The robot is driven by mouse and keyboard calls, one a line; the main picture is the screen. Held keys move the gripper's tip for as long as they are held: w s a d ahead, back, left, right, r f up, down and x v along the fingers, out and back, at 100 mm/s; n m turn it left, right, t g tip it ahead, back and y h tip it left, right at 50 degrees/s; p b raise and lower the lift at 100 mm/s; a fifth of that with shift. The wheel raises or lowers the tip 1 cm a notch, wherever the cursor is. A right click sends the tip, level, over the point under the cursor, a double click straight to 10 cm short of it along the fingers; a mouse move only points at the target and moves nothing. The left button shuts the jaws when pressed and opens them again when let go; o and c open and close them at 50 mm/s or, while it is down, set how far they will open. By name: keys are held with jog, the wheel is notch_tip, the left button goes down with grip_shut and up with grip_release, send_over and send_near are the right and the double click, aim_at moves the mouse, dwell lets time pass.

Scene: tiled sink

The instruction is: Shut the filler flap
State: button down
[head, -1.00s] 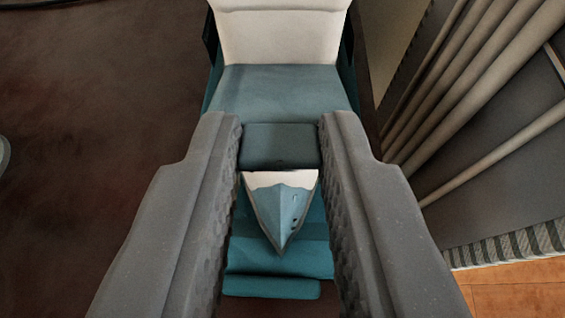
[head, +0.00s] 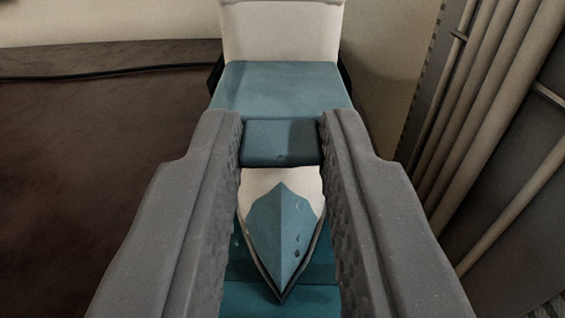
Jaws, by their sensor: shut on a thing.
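A teal and white appliance, which looks like a steam iron on its base, runs up the middle of the head view. Its pointed teal and white nose (head: 281,236) faces me, between and below my fingers. My gripper (head: 281,140) has its grey fingertips on either side of a small teal block (head: 281,143) and is shut on it. Beyond the block lie a wide flat teal face (head: 282,88) and a white upright part (head: 281,35). Which piece is the filler flap, and whether it stands open, I cannot tell. My fingers hide the appliance's sides.
A dark brown surface (head: 110,180) lies clear on the left, with a black cord (head: 120,73) along its back by a pale wall (head: 100,22). Several beige pipes (head: 485,110) stand close on the right against a grey panel.

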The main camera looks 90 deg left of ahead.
jog(key=c, duration=1.2)
grip_release()
jog(key=shift+c, duration=0.2)
jog(key=shift+d, duration=0.15)
jog(key=d+p, duration=0.3)
jog(key=d, duration=1)
jog(key=shift+s+d, duration=0.15)
jog(key=shift+d, duration=0.1)
jog(key=shift+r, duration=0.1)
